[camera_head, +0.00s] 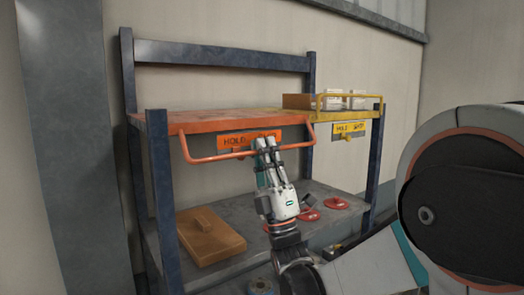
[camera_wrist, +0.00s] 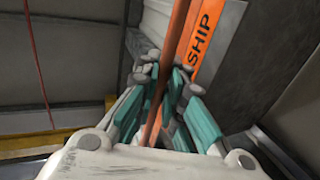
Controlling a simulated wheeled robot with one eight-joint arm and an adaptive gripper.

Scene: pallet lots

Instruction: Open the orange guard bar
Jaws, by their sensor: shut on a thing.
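The orange guard bar (camera_head: 213,157) hangs in front of and slightly below the front edge of the orange shelf deck (camera_head: 220,119), across its orange label plate (camera_head: 233,139). My gripper (camera_head: 266,147) is at the bar, right of its middle, reaching up from below. In the wrist view, the bar (camera_wrist: 178,30) runs between the teal-padded fingers of my gripper (camera_wrist: 166,85), which are shut on it. The label plate, reading "SHIP", shows beside the bar there. The fingers hide a short stretch of the bar.
A yellow guard bar (camera_head: 352,96) stands above the yellow deck (camera_head: 335,114) at right, with boxes behind it. On the lower shelf (camera_head: 236,208) lie a brown lidded box (camera_head: 209,237) and red discs (camera_head: 336,203). Blue posts (camera_head: 163,190) flank the rack. Space above the orange deck is clear.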

